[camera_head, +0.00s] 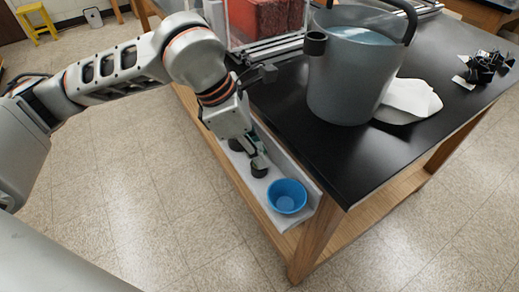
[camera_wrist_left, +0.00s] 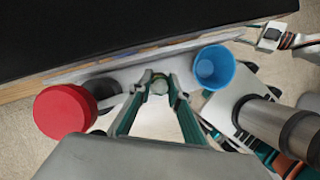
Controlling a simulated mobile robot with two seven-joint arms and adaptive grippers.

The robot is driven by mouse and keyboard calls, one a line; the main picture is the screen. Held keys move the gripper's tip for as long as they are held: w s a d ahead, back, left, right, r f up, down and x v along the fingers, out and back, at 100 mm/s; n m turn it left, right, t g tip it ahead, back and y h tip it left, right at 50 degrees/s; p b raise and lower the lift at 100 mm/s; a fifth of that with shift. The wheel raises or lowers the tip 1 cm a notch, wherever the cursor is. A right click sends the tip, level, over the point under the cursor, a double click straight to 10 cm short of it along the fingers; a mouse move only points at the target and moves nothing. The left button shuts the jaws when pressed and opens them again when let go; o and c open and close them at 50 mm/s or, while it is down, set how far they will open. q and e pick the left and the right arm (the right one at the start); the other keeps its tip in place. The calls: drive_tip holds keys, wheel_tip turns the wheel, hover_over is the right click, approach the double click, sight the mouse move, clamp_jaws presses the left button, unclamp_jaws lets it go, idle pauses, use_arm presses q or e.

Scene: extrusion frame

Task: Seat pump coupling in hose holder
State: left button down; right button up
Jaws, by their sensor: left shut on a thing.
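My left gripper (camera_head: 257,160) reaches down over a pale ledge along the table's side. In the left wrist view its fingers (camera_wrist_left: 158,84) are closed on a small round part (camera_wrist_left: 159,87), seemingly the pump coupling. In the head view a dark short cylinder (camera_head: 259,170) shows at the fingertips, low over or on the ledge; I cannot tell if it touches. A dark cup-like ring (camera_head: 315,43), seemingly the hose holder, is fixed to the grey bucket's rim, with its open top facing up. Part of my other arm, perhaps its gripper (camera_wrist_left: 272,37), shows small in the wrist view.
A blue cup (camera_head: 287,197) stands on the ledge (camera_head: 293,227) beside the gripper. A red round thing (camera_wrist_left: 65,112) and a dark cylinder (camera_wrist_left: 103,90) are on the other side. The grey bucket (camera_head: 345,90) holds liquid. A white cloth (camera_head: 412,97) and black clips (camera_head: 484,67) lie on the table.

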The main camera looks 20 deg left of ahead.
use_arm(q)
drive_tip(key=shift+r, duration=0.15)
use_arm(e)
drive_tip(key=shift+r, duration=0.15)
use_arm(q)
drive_tip(key=c, duration=1.9)
unclamp_jaws()
drive_tip(key=shift+f, duration=0.2)
use_arm(e)
drive_tip(key=shift+d, duration=0.1)
use_arm(q)
drive_tip(key=shift+r, duration=0.1)
use_arm(e)
drive_tip(key=shift+w, duration=0.1)
